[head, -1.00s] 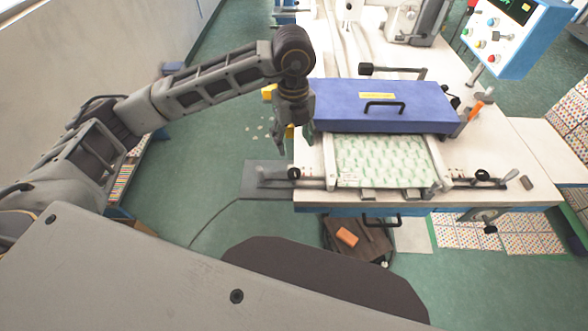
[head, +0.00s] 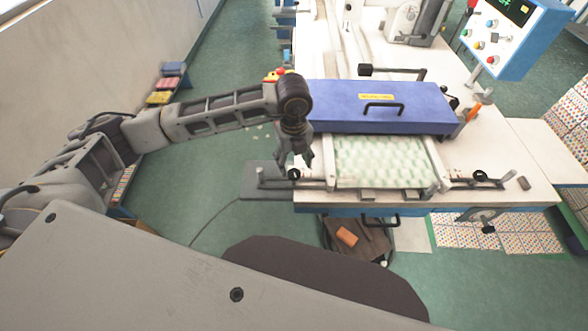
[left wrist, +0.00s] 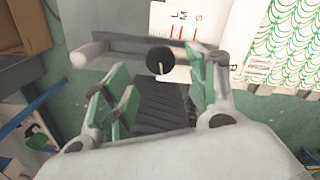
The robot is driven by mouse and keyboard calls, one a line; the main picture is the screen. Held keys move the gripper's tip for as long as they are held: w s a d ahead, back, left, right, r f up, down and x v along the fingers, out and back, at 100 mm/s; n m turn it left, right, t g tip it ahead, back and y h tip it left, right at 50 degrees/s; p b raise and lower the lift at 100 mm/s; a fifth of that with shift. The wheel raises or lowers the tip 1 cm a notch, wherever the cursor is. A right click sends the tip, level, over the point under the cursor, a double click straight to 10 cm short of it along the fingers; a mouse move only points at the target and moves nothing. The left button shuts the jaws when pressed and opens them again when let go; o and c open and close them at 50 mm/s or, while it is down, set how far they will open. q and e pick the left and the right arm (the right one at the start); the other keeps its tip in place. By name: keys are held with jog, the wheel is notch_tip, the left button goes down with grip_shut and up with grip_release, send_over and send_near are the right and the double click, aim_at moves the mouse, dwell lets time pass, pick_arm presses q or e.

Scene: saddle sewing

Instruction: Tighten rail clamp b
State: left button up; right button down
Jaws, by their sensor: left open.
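A rail clamp with a black knob (head: 294,174) and a lever sits at the left front corner of the white table. A similar clamp with a black knob (head: 480,176) sits at the right front. I cannot read which one is labelled b. My left gripper (head: 296,160) is open, pointing down just above the left clamp. In the left wrist view, the left clamp's black knob (left wrist: 158,60) and its bar with a pale end (left wrist: 82,55) show beyond the open green-padded fingers (left wrist: 160,85). No contact shows. My right gripper is out of view.
A blue hinged cover (head: 375,100) with a black handle stands behind the patterned sheet (head: 385,160) in its white frame. An L, M, S scale (left wrist: 182,25) lies by the left clamp. A control box (head: 497,38) stands at the back right.

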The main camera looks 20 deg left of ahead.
aim_at(294, 172)
pick_arm(q)
jog(key=shift+f, duration=2.5)
jog(key=c, duration=1)
jog(key=shift+c, duration=0.3)
jog(key=shift+m, duration=0.3)
